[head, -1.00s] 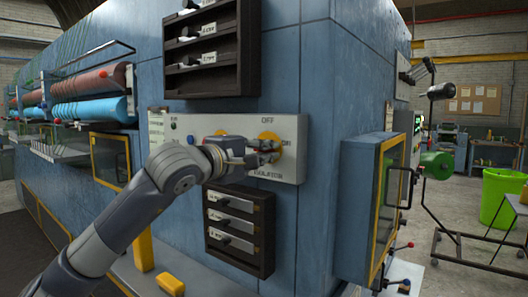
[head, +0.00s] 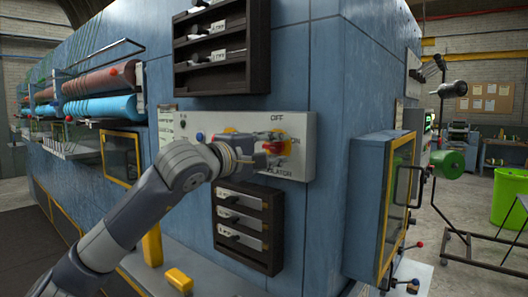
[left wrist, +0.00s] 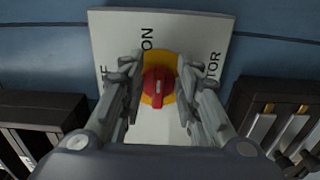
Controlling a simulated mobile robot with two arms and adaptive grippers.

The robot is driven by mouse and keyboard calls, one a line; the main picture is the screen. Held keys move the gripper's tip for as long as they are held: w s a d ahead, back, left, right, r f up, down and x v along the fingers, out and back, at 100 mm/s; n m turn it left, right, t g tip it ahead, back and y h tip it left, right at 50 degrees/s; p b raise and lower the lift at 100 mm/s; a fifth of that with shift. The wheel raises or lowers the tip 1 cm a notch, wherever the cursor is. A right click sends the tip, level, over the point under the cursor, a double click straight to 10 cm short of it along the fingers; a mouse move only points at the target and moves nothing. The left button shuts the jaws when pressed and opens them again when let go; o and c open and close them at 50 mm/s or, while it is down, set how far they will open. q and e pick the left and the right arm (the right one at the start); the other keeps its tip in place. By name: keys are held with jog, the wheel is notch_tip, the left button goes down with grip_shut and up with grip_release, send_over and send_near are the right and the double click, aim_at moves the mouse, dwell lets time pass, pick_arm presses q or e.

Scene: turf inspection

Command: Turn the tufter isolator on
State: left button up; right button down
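The isolator is a red knob (head: 284,147) on a yellow disc, set in a pale panel (head: 300,166) on the blue machine. OFF is printed above it in the head view. My left gripper (head: 272,151) is at the knob, partly hiding it. In the left wrist view the fingers (left wrist: 160,82) stand open on either side of the red knob (left wrist: 158,90), with gaps visible. The wrist view is turned: ON is above the knob, part of OFF is at left. The knob's white mark lies upright there, in line with ON. My right gripper is not in view.
Dark switch racks sit above (head: 222,50) and below (head: 249,225) the panel. A yellow-framed box (head: 384,205) juts out at right. Yarn rolls (head: 100,107) are at left, and a green bin (head: 509,197) stands on the floor at far right.

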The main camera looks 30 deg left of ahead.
pick_arm(q)
jog(key=s, duration=1.1)
jog(key=shift+s+a, duration=0.35)
jog(key=shift+a, duration=0.1)
